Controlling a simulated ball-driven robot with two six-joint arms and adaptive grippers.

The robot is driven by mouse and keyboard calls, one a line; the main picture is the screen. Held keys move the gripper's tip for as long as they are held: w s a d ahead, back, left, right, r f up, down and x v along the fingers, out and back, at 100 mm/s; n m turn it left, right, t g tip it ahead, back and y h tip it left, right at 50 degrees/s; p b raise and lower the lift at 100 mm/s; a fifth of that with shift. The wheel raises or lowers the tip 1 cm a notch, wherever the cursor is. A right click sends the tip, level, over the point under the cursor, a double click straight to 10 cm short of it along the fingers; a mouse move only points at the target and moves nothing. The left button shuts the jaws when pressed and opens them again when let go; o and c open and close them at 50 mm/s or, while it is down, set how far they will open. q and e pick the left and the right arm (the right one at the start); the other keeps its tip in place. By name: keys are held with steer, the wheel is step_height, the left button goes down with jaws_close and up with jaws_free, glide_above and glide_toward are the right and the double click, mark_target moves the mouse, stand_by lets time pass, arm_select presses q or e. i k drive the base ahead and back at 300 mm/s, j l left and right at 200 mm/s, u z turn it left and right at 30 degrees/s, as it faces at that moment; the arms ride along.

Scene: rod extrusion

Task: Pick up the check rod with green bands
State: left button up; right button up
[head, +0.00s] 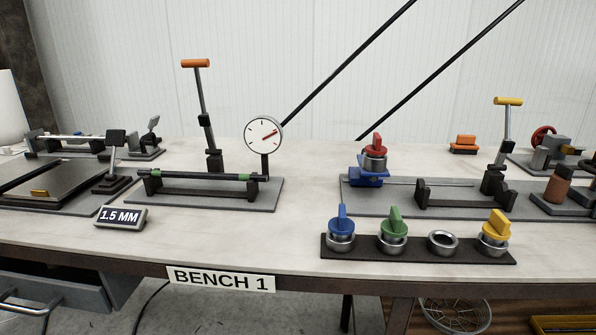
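The check rod with green bands (200,175) is dark and lies level across two black supports on a grey base plate (228,200), left of the middle of the bench. One green band shows near each end of the rod. A white dial gauge (263,134) with a red needle stands at the rod's right end. A lever with an orange handle (195,63) rises behind the rod. Neither of my grippers is in the head view.
A "1.5 MM" display (120,217) stands front left of the rod. A black rack (420,250) with coloured-knob dies is at the front right. Another lever fixture (465,195) stands behind it. Bare bench top lies in front of the rod's plate.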

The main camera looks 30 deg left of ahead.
mark_target(155, 173)
steer(key=u, duration=1.45)
